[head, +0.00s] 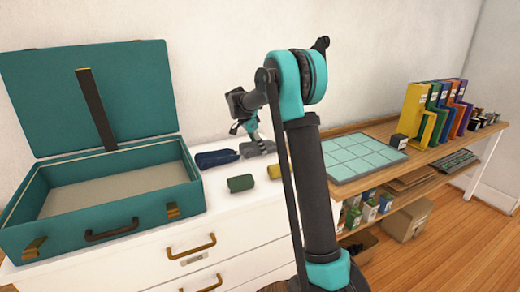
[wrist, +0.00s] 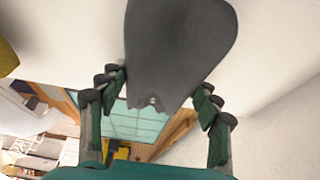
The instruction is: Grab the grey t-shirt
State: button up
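The grey t-shirt (head: 261,147) is a small grey bundle on the white dresser top, close to the back wall, beside a dark blue roll. My gripper (head: 250,129) is above it, pointing down. In the wrist view the shirt (wrist: 180,45) is a large dark grey shape, narrowing between the two fingers of my gripper (wrist: 162,84). The fingers are spread wide, one on each side, close to its edges. Firm contact is not visible. The gripper hides part of the shirt in the head view.
The dark blue roll (head: 216,158) lies left of the shirt. A green roll (head: 241,183) and a yellow roll (head: 274,171) lie in front. An open teal suitcase (head: 100,237) stands left. A desk with a pale teal mat (head: 352,157) and upright books (head: 414,108) is right.

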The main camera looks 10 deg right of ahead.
jog(key=c, duration=0.5)
